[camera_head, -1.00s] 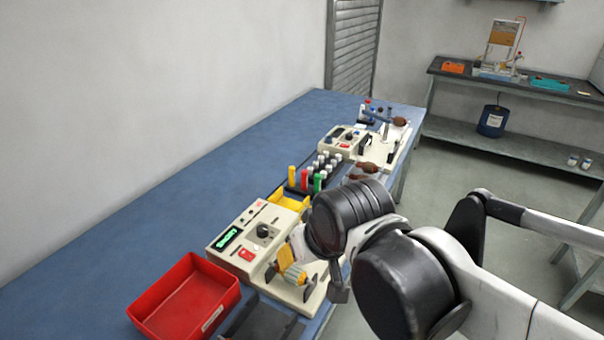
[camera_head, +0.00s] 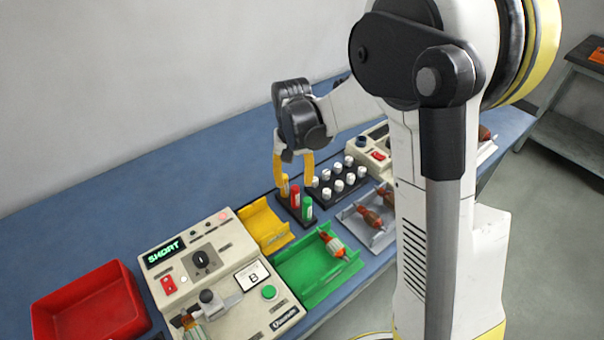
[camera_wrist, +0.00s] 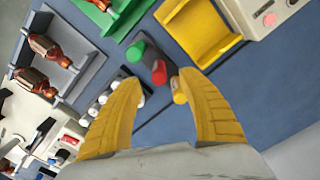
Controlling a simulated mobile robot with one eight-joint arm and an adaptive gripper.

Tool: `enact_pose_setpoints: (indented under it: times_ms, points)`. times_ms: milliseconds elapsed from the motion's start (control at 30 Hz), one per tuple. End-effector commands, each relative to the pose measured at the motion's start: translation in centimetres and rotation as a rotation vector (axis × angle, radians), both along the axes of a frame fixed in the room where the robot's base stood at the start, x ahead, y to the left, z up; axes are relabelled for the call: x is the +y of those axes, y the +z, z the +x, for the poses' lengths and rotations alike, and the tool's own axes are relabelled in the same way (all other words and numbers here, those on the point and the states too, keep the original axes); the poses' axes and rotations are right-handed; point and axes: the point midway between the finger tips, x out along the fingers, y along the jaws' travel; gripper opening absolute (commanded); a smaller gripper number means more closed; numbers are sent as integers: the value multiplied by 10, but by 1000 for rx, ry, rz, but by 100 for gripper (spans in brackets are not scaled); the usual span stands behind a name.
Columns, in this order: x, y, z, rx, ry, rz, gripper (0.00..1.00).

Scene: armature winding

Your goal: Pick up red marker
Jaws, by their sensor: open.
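The red marker (camera_head: 295,197) stands upright in a small dark holder, between a green marker (camera_head: 307,208) and a yellow marker (camera_head: 285,187). My gripper (camera_head: 294,182) points down over this holder with its yellow fingers open and empty. In the wrist view the red marker (camera_wrist: 159,72) shows in the gap between my fingertips (camera_wrist: 158,84), slightly beyond them. The yellow marker (camera_wrist: 179,90) is close by the right finger, and I cannot tell whether they touch. The green marker (camera_wrist: 136,50) lies further off from the fingers.
A black rack with several white-capped items (camera_head: 338,178) stands just right of the holder. A yellow tray (camera_head: 262,228), a green tray (camera_head: 300,275) and a tester reading SHORT (camera_head: 215,265) are nearer. A red bin (camera_head: 88,305) is at left. The blue table behind is clear.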

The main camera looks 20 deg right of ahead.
Motion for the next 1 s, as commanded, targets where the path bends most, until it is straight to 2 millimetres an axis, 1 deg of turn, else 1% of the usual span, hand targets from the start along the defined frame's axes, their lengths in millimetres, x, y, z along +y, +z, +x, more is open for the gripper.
enact_pose_setpoints:
  times_ms: [167,300,400,567,733,800,900,1000]
  points:
    - [0,-19,1,7,-2,0,48]
    - [0,-44,2,6,-2,0,48]
    - [0,-57,2,5,-2,-1,48]
    - [-2,-69,3,5,-2,-1,48]
    - [-8,-96,9,5,-2,0,48]
    - [-7,-106,8,5,-2,0,48]
    - [-7,-112,8,5,-2,0,48]
    - [-7,-111,8,5,-1,0,48]
